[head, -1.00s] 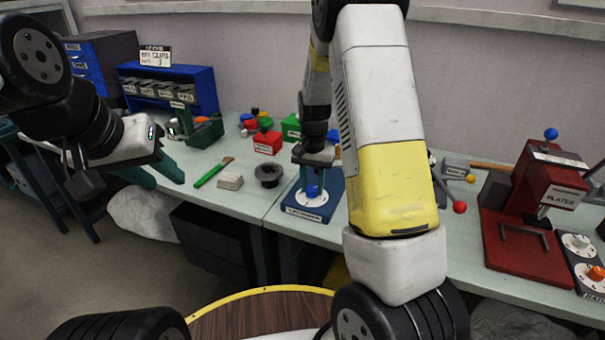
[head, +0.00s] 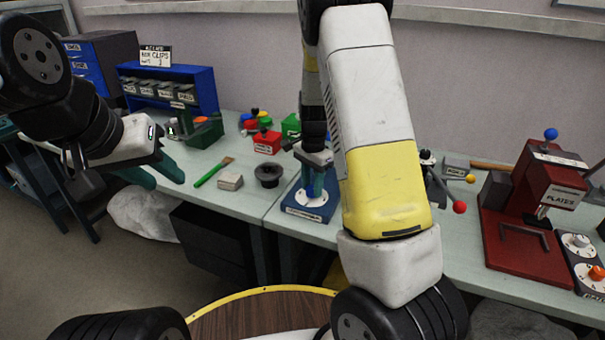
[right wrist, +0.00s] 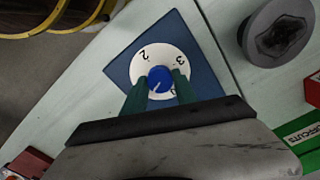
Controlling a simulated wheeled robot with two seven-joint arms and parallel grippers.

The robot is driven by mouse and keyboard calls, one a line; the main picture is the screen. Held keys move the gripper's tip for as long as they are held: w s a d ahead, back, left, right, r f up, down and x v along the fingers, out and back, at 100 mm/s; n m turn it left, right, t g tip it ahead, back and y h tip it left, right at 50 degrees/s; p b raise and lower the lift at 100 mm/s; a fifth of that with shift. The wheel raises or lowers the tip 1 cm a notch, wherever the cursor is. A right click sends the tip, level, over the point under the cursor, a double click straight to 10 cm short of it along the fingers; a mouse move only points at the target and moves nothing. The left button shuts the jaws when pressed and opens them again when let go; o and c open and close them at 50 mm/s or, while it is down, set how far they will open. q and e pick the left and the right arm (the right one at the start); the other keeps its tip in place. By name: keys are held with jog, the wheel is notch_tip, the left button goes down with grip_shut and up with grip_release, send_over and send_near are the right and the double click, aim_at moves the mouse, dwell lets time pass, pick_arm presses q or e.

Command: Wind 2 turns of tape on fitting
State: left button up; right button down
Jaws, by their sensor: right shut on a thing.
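A blue knob (right wrist: 161,79) with a white pointer line sits at the centre of a white numbered dial (right wrist: 146,69) on a square blue base, which also shows in the head view (head: 303,213). The digits 2 and 3 are readable; another mark is partly hidden by a finger. The pointer line slants to the lower left in the right wrist view. My right gripper (right wrist: 160,88) is shut on the knob, one green finger on each side. In the head view my right gripper (head: 313,186) covers the knob. I cannot identify tape or a fitting.
A black round part (head: 268,175), a pale block (head: 230,181) and a green-handled brush (head: 214,172) lie left of the base. Red (head: 267,143) and green boxes stand behind. A red press (head: 535,215) and a red-tipped lever (head: 459,207) are to the right.

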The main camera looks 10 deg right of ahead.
jog(key=m, duration=0.3)
jog(key=c, duration=1.2)
grip_release()
